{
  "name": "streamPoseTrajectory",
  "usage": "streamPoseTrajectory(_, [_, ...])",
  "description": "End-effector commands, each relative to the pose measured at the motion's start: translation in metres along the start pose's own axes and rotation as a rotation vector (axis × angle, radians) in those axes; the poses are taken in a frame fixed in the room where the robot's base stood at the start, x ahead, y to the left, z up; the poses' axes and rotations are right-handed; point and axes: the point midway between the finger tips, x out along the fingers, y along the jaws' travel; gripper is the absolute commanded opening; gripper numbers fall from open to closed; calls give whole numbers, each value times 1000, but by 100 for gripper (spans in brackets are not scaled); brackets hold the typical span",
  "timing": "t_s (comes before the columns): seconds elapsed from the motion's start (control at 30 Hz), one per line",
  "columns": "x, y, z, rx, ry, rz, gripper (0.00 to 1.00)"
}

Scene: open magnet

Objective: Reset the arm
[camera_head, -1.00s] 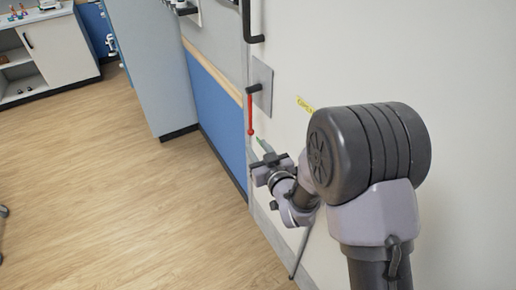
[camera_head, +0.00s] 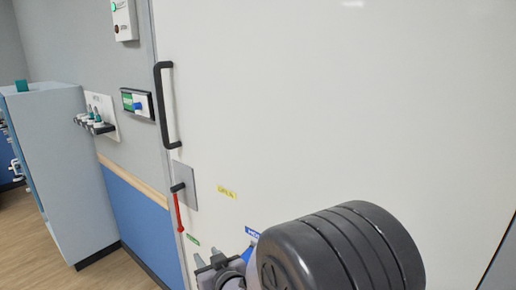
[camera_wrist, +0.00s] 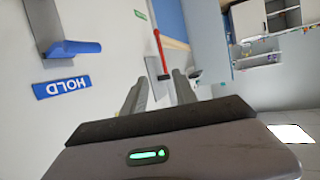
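My gripper (camera_head: 217,265) is low in the head view, in front of the white door and partly hidden by my own arm. In the wrist view my gripper (camera_wrist: 158,92) has its two fingers apart, with nothing held between them. A red lever (camera_head: 178,212) hangs down from a black pivot on a grey plate (camera_head: 186,187). In the wrist view the red lever (camera_wrist: 160,50) shows beyond the fingertips, apart from them. A blue-ended grey handle (camera_wrist: 75,48) is at the upper left there, above a blue HOLD label (camera_wrist: 62,88).
The large white door (camera_head: 330,100) fills the right of the head view, with a black bar handle (camera_head: 167,108) at its left edge. Wall fittings (camera_head: 95,118) and a grey-blue cabinet (camera_head: 62,165) stand to the left. Open wood floor (camera_head: 25,250) shows at lower left.

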Motion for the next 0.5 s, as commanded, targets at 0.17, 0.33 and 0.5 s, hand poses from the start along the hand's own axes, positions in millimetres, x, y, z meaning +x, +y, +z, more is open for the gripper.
streamPoseTrajectory(0.17, [-55, 57, -28, 110, -110, 146, 34])
streamPoseTrajectory(0.33, [-154, 103, -35, 286, -270, 300, 34])
streamPoseTrajectory(0.5, [-298, 97, -6, 564, -477, 420, 34])
